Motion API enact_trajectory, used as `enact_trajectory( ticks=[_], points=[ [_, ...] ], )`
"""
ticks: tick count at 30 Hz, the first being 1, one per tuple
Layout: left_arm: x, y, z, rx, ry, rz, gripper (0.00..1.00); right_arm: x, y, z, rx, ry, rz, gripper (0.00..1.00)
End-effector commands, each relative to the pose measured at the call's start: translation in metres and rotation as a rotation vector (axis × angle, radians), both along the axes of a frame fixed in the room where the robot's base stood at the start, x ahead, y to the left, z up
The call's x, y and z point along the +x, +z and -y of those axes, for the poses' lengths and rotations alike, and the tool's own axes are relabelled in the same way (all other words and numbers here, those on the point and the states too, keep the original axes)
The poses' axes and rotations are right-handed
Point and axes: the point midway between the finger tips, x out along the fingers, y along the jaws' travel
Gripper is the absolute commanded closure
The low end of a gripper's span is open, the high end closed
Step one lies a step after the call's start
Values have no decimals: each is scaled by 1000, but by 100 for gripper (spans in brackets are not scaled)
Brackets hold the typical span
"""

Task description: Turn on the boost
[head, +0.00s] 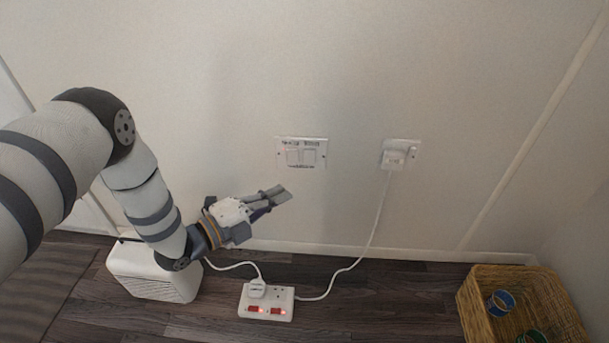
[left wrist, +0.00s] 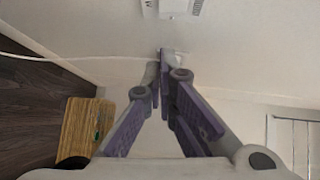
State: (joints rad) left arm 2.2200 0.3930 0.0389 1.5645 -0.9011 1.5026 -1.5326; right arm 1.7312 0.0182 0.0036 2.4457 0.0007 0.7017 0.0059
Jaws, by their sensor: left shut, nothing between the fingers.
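A white double switch plate (head: 301,152) is fixed on the wall in the middle of the head view. It has two white rockers side by side, with small dark lettering above them that is too small to read surely. I cannot tell the rockers' positions. My left gripper (head: 281,195) is shut and empty, below and slightly left of the plate, its fingers pointing right. A gap shows between it and the plate in the picture. In the left wrist view the closed fingertips (left wrist: 165,55) point toward the upper middle. My right gripper is not in view.
A wall socket with a white plug (head: 394,156) is right of the plate, its cord running down to a power strip (head: 267,303) with red lit switches on the floor. A white heater-like box (head: 150,275) stands left. A wicker basket (head: 520,305) stands right.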

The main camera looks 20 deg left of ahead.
Motion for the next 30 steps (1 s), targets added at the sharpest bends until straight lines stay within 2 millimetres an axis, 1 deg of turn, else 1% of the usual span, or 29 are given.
enact_trajectory(
  ticks=[1, 9, 12, 15, 20, 28, 30],
  points=[
    [10, -6, 5, 0, 0, -1, 100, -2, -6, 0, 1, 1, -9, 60],
    [61, -12, 34, 0, 1, -2, 100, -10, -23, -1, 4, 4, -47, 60],
    [78, -15, 29, 1, 3, -3, 100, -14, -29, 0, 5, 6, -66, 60],
    [90, -16, 26, 0, 2, -4, 100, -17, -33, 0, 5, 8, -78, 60],
    [99, -13, 23, 1, 1, -3, 100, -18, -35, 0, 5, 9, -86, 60],
    [99, -12, 23, 0, 1, -2, 100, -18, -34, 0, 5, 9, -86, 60],
    [101, -15, 23, 5, 1, 12, 100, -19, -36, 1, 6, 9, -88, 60]
  ],
)
